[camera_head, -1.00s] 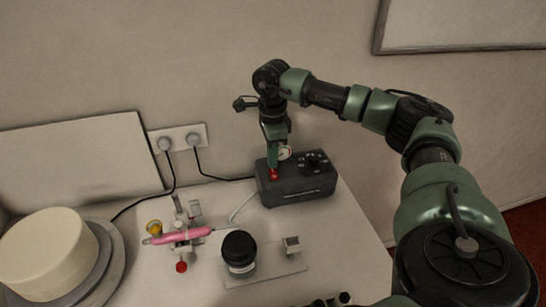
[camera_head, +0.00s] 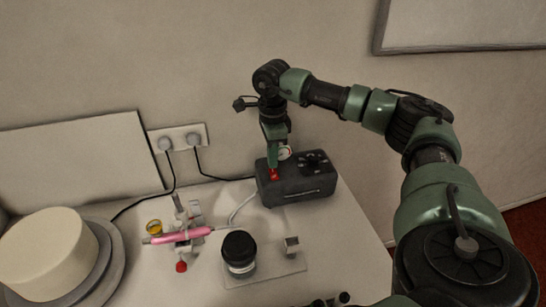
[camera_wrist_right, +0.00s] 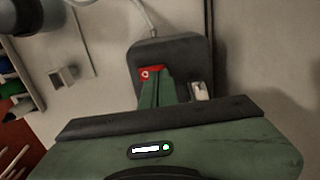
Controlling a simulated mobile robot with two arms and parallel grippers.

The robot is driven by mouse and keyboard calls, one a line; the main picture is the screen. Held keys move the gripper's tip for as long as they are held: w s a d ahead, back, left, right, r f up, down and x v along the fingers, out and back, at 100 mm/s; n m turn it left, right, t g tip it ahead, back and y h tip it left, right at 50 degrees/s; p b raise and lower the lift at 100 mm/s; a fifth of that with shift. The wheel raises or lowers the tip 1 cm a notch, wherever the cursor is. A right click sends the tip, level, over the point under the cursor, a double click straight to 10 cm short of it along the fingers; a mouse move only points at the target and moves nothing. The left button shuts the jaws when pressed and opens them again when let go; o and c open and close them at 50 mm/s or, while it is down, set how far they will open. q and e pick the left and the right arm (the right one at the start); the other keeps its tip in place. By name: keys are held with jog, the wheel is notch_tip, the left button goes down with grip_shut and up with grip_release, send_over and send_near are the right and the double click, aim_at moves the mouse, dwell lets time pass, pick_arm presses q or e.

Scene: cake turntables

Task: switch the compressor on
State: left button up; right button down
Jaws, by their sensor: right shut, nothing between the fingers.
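The compressor (camera_head: 297,187) is a dark grey box at the back right of the table, with a gauge (camera_head: 284,153) and a black knob (camera_head: 315,160) on top. Its red switch (camera_head: 274,175) is at the left end of the top. My right gripper (camera_head: 273,165) points down with its shut, empty fingertips at the switch. In the right wrist view the red switch (camera_wrist_right: 151,73) shows just beyond the green fingertips (camera_wrist_right: 155,84), which partly cover it. I cannot tell how far the switch is pressed. My left gripper is not in view.
A pink airbrush (camera_head: 180,236) rests on a stand left of the compressor, joined by a pale hose. A black-lidded jar (camera_head: 239,250) stands in front. A white cake (camera_head: 47,252) is at the left. A wall socket (camera_head: 180,139) with two plugs is behind.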

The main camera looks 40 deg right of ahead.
aim_at(273, 170)
jog(key=shift+s+f+b, duration=0.1)
jog(key=shift+f+b, duration=0.55)
jog(key=shift+f, duration=0.4)
dwell(0.4)
jog(key=shift+r+p, duration=2.85)
jog(key=shift+r, duration=0.7)
